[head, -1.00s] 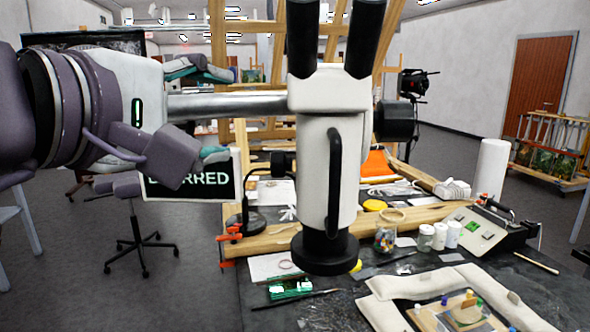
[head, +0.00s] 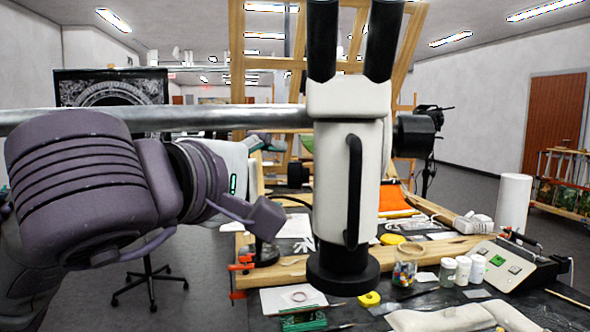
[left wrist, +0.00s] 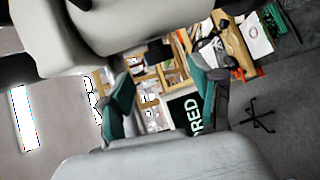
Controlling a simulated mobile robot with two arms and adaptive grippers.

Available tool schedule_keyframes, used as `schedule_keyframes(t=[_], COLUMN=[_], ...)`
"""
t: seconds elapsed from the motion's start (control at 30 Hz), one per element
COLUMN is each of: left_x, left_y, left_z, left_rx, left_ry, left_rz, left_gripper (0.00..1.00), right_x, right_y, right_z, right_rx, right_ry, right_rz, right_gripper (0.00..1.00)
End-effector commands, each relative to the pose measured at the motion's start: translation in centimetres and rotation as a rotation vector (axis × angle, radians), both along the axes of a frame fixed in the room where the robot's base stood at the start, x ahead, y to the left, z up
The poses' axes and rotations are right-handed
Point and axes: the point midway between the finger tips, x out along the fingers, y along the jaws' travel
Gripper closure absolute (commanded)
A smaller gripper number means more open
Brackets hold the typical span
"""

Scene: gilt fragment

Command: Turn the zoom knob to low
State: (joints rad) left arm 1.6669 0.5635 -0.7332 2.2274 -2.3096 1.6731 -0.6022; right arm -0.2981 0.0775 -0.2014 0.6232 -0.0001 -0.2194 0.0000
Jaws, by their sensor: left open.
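The white microscope (head: 347,190) with black eyepieces hangs from a metal boom (head: 200,117) in the middle of the head view. A large black knob (head: 415,136) is on its right side and a smaller black knob (head: 298,174) on its left. I cannot read which is the zoom knob or its setting. My left gripper (head: 262,150) is left of the microscope, near the smaller knob and apart from it; its lower finger is largely hidden by my wrist. In the left wrist view its teal-padded fingers (left wrist: 164,92) are spread and empty. My right gripper is out of view.
A wooden easel frame (head: 262,70) stands behind. A screen reading "RED" (left wrist: 190,115) shows in the left wrist view.

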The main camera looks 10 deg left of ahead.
Motion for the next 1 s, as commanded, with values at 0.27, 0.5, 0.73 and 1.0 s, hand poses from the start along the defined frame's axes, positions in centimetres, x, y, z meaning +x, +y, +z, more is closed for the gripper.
schedule_keyframes(t=[0.27,0.5,0.73,1.0], left_x=[4.8,6.4,6.5,6.4], left_y=[-1.7,-2.3,-2.3,-2.3], left_z=[-0.7,-1.1,-1.1,-1.1], left_rx=[-0.001,0.001,0.001,0.001], left_ry=[0.004,-0.001,-0.001,-0.001], left_rz=[-0.001,0.001,0.0,0.0], left_gripper=[0.35,0.35,0.35,0.74], right_x=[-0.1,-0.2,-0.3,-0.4], right_y=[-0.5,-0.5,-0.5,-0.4], right_z=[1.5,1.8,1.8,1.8], right_rx=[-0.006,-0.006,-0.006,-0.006], right_ry=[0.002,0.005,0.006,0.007], right_rz=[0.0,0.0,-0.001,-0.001], right_gripper=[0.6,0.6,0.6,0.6])
